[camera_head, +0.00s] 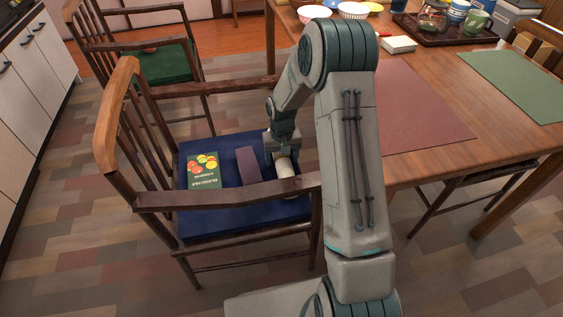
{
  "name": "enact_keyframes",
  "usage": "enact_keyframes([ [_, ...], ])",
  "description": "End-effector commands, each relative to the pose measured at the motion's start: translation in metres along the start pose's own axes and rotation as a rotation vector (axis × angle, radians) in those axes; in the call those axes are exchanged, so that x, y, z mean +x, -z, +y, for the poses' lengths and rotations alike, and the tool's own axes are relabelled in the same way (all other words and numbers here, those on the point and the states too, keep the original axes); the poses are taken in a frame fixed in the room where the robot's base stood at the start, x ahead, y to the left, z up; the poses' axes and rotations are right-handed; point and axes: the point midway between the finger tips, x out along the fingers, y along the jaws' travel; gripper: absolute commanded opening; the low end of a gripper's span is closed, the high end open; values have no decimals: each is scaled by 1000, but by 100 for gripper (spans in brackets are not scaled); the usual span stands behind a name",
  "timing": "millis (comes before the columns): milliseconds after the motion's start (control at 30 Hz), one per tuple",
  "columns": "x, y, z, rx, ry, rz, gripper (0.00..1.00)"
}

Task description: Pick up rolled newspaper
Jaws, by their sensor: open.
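A pale, ribbed roll that looks like the rolled newspaper (285,169) lies on the right side of the blue chair seat (205,229). My gripper (282,153) is over the far end of this roll, pointing down. The jaws are open, but the fingers are small and partly hidden, so I cannot tell whether they touch the roll. The near part of the roll is partly hidden by the chair's armrest (250,192).
A dark green book (204,176) with fruit on its cover and a flat purple item (248,166) lie left of the roll. The wooden table (440,165) stands right, with placemats, bowls and a tray of cups. A second chair (160,66) with a green seat is behind.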

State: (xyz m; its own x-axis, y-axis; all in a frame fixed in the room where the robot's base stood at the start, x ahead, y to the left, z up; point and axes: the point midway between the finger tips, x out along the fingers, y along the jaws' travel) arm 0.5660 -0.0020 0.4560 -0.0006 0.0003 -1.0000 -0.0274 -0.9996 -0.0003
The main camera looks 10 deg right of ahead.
Motion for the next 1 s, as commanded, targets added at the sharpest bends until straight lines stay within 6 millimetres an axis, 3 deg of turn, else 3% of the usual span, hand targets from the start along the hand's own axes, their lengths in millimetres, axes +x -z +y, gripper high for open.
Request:
enact_keyframes([
  [67, -1, 0, 0, 0, 0, 0, 69],
  [100, -1, 0, 0, 0, 0, 0, 64],
  [267, -1, 0, 0, 0, 0, 0, 19],
  [300, -1, 0, 0, 0, 0, 0, 17],
  [633, -11, 1, 0, 0, 0, 3, 17],
  [1000, -82, 0, 0, 0, -1, 3, 17],
])
